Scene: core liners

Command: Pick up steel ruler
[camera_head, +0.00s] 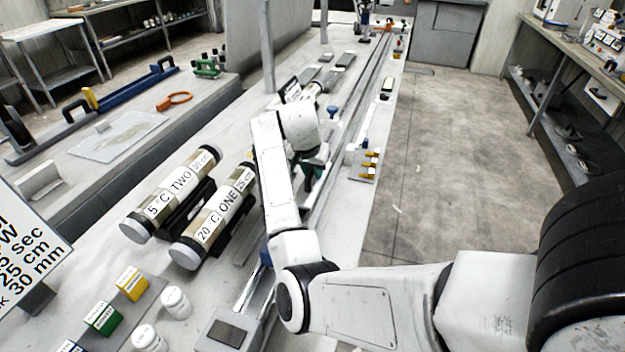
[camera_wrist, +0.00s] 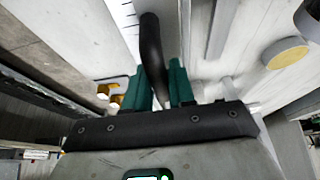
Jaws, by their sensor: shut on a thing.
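My gripper (camera_wrist: 163,72) has green fingers and is shut on a black, slightly curved bar (camera_wrist: 151,45), which shows between and beyond the fingers in the wrist view. In the head view my gripper (camera_head: 311,172) is low beside the rail, mostly behind my arm. A pale strip with fine tick marks, which looks like the steel ruler (camera_wrist: 127,16), shows at the top of the wrist view, just left of the black bar. I cannot tell whether it touches the bar or the fingers. In the head view I cannot make out the ruler.
Two labelled core tubes, TWO (camera_head: 172,193) and ONE (camera_head: 214,217), lie on cradles left of my arm. Small boxes (camera_head: 131,283) and white jars (camera_head: 176,303) stand at the front left. Yellow-ended pieces (camera_head: 371,163) sit near the bench's right edge. The floor (camera_head: 450,150) beyond is clear.

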